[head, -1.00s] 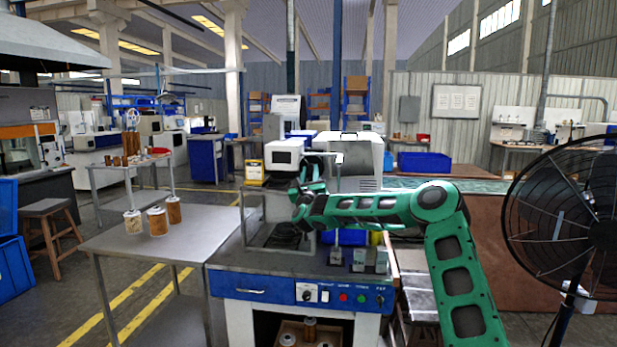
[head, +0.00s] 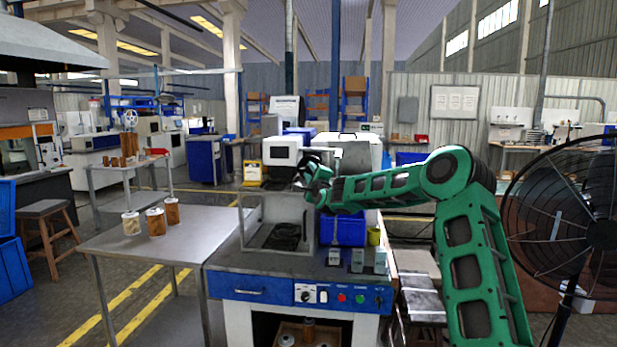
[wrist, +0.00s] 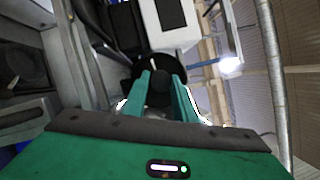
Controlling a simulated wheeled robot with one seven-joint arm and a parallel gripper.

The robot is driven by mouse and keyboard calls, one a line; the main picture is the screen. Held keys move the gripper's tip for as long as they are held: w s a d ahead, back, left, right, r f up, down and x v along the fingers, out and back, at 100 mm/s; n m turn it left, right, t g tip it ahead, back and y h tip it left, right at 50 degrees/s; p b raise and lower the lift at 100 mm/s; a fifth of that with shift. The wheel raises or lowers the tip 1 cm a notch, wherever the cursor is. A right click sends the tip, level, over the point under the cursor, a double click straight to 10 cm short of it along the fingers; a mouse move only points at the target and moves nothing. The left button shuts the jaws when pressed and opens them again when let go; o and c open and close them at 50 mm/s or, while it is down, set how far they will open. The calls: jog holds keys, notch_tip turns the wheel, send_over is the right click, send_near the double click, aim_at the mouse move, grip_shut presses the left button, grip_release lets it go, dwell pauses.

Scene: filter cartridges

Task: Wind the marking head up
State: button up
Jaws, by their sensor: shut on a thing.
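The marking head (head: 281,152) is a white box high on its column above the blue-fronted machine (head: 240,292). It also shows in the wrist view (wrist: 172,28), as a white box with a dark panel. My gripper (head: 310,172) is just right of the head. In the wrist view its green fingers (wrist: 160,92) are shut on a dark knob (wrist: 158,86) in front of a black round handwheel (wrist: 150,65). The fingers hide part of the knob. In the head view my gripper and arm hide most of the wheel.
A clear-walled enclosure (head: 246,232) stands on the machine top below the head. A steel side table (head: 185,240) at left holds a few filter cartridges (head: 155,221). A black fan (head: 565,210) stands at right. A blue bin (head: 350,229) sits behind the machine top.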

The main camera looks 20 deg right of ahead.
jog(key=n+g, duration=0.1)
jog(key=n, duration=0.1)
jog(key=n+y, duration=0.1)
jog(key=n, duration=0.1)
jog(key=n+g, duration=0.1)
jog(key=n, duration=0.2)
jog(key=shift+a+r+g, duration=0.15)
jog(key=shift+a+g, duration=0.15)
jog(key=n+g, duration=0.1)
jog(key=n, duration=0.2)
jog(key=shift+a, duration=0.1)
jog(key=n+g+h, duration=0.1)
jog(key=n, duration=0.1)
jog(key=shift+w+r+n+g, duration=0.1)
jog(key=shift+n+g, duration=0.2)
jog(key=shift+n, duration=0.1)
jog(key=n, duration=0.1)
jog(key=n+g+h, duration=0.1)
jog(key=n, duration=0.1)
jog(key=n+g+h, duration=0.1)
jog(key=shift+w+a, duration=0.1)
jog(key=shift+a, duration=0.15)
jog(key=n+g+h, duration=0.1)
jog(key=n+h, duration=0.1)
jog(key=n, duration=0.2)
jog(key=shift+h, duration=0.4)
jog(key=o, duration=1)
jog(key=shift+w, duration=0.15)
jog(key=shift+d+r, duration=0.1)
jog(key=shift+d, duration=0.05)
